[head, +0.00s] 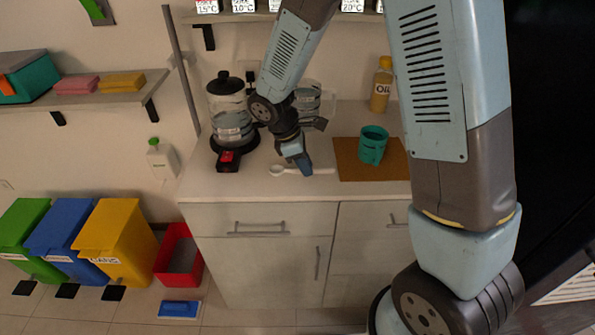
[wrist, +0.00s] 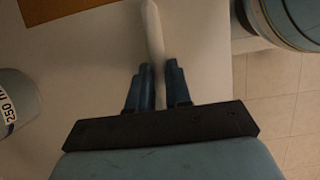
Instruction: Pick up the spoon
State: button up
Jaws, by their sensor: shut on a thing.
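The white spoon (head: 280,170) lies along the counter near its front edge, with its bowl to the left and its handle running right past my gripper (head: 304,170). In the wrist view my gripper (wrist: 160,85) has the pale spoon handle (wrist: 152,35) between its two blue fingers. The gripper is shut on the handle, low at the counter top. The spoon's bowl is hidden in the wrist view. I cannot tell if the spoon is clear of the surface.
A teal cup (head: 372,146) stands on a brown mat (head: 350,172) to the right. A kettle (head: 229,110) with a red-and-black item (head: 228,161) in front stands left. A glass jug (head: 310,100) and an oil bottle (head: 381,88) stand behind. The counter (head: 200,183) front is clear.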

grip_shut()
jog(key=shift+r, duration=0.5)
notch_tip(320, 180, up, 3)
jog(key=shift+s+f, duration=0.1)
jog(key=shift+f, duration=0.1)
jog(key=s+r, duration=0.9)
jog(key=s, duration=0.4)
jog(key=shift+s+d+r, duration=0.2)
jog(key=shift+s+d, duration=0.15)
jog(key=shift+s, duration=0.05)
